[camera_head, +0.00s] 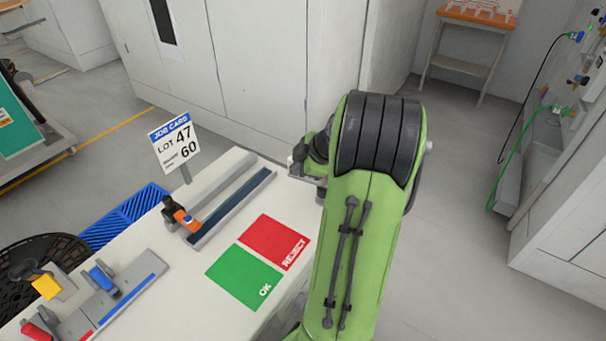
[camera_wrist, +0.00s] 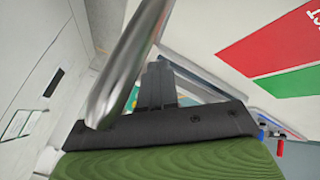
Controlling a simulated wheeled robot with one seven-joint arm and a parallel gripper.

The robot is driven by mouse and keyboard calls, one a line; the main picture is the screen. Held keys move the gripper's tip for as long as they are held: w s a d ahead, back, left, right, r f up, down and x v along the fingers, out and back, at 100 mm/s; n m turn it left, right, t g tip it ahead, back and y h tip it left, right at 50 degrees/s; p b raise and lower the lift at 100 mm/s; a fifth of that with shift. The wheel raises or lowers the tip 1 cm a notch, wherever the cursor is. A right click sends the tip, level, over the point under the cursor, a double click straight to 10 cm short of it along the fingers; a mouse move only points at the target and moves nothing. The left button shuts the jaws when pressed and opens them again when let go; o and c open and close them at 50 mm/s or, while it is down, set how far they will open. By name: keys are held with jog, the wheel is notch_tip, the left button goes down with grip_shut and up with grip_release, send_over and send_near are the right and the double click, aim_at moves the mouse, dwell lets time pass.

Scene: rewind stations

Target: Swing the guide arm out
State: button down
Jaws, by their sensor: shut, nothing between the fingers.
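My gripper (camera_wrist: 157,84) shows in the wrist view as dark shut fingers, with nothing between them. A shiny metal bar (camera_wrist: 128,62) slants across the wrist view close to the camera, beside the fingers. I cannot tell whether it is the guide arm or whether it touches them. In the head view my green arm hides most of the space around the gripper, and no guide arm can be made out for certain there.
A white table (camera_head: 190,272) carries a green OK mat (camera_head: 243,277), a red REJECT mat (camera_head: 272,241), a dark blue-topped rail (camera_head: 232,205) and a job card (camera_head: 174,144). A blue-handled device (camera_head: 103,279) stands at the front left. Floor is free at right.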

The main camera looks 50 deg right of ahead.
jog(key=shift+w, duration=0.1)
jog(key=shift+w+d+b, duration=0.3)
jog(key=shift+d+b, duration=0.15)
jog(key=shift+d, duration=0.1)
jog(key=shift+s+a, duration=0.1)
